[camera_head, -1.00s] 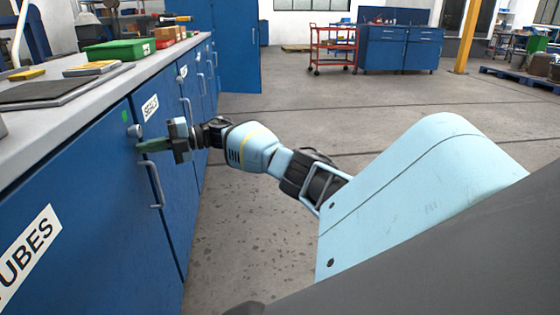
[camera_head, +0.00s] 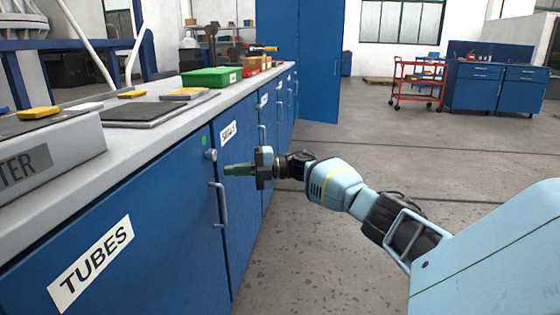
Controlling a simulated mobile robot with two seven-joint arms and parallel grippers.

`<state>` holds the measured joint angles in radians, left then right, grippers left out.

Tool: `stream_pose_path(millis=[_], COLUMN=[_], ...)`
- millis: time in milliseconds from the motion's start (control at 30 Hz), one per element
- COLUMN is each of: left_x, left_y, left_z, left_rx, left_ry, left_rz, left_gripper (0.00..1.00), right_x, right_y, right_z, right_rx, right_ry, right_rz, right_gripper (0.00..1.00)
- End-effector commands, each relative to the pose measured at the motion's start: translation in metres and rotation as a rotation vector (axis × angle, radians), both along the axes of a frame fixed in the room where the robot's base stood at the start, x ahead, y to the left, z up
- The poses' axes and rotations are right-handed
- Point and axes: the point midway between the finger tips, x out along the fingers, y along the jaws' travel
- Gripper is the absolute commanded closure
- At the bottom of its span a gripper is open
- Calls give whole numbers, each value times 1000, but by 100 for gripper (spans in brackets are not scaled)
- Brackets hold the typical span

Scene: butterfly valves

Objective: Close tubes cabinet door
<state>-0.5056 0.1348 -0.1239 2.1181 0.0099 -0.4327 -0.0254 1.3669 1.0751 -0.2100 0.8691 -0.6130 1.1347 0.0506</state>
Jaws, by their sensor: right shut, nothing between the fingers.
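The blue tubes cabinet door (camera_head: 165,245) stands at the left, with a white "TUBES" label (camera_head: 91,264). It looks flush with the cabinet front. Its grey bar handle (camera_head: 219,205) is near its right edge, with a round knob (camera_head: 210,155) above. My right gripper (camera_head: 229,170) is shut and empty. Its green fingers point left, in front of the door's upper right edge, just right of the knob and above the handle. I cannot tell whether the fingertips touch the door. My left gripper is not in view.
The grey countertop (camera_head: 150,135) above the doors holds a green tray (camera_head: 210,77), a dark mat (camera_head: 155,112) and a grey box (camera_head: 45,160). More blue doors with handles run back. A red cart (camera_head: 418,82) stands far right. The floor (camera_head: 330,240) beside the cabinets is clear.

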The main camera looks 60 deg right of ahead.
Motion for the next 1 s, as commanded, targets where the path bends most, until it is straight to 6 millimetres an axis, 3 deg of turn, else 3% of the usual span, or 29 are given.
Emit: stream_pose_path(millis=[100,433,700,1000], left_x=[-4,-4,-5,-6], left_y=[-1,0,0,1], left_z=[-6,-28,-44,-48], left_rx=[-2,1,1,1], left_ry=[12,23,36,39], left_rz=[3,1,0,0], left_gripper=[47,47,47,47], right_x=[-11,-32,-40,-44], right_y=[-25,-68,-84,-89], right_z=[-2,-4,-4,-3], right_rx=[1,-2,-3,-3], right_ry=[2,3,5,6], right_rz=[-9,-9,-7,-5], right_gripper=[100,100,100,100])
